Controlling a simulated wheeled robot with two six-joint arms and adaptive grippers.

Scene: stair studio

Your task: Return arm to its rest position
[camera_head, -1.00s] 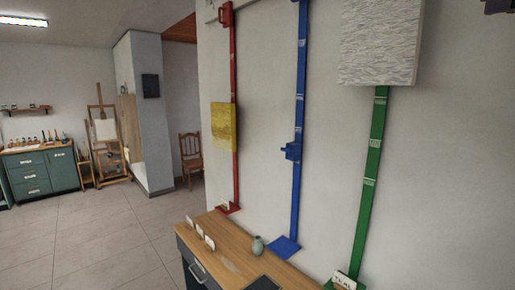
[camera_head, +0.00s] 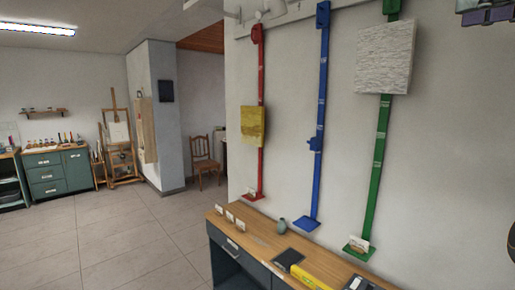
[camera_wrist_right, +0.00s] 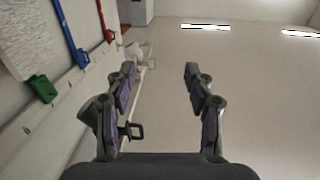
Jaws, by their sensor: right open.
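My right gripper (camera_head: 486,12) shows only in part at the top right corner of the head view, high up and apart from the wall. In the right wrist view the same gripper (camera_wrist_right: 160,76) has its two fingers spread wide, with nothing between them. Beyond the fingers are bare wall or ceiling and lights. My left gripper is not in view.
Red (camera_head: 261,120), blue (camera_head: 319,120) and green (camera_head: 377,160) rails run up the wall. A yellow panel (camera_head: 254,126) is at the red one, a white textured panel (camera_head: 385,57) at the green one. A wooden-topped counter (camera_head: 262,246) stands below. Floor at left is clear.

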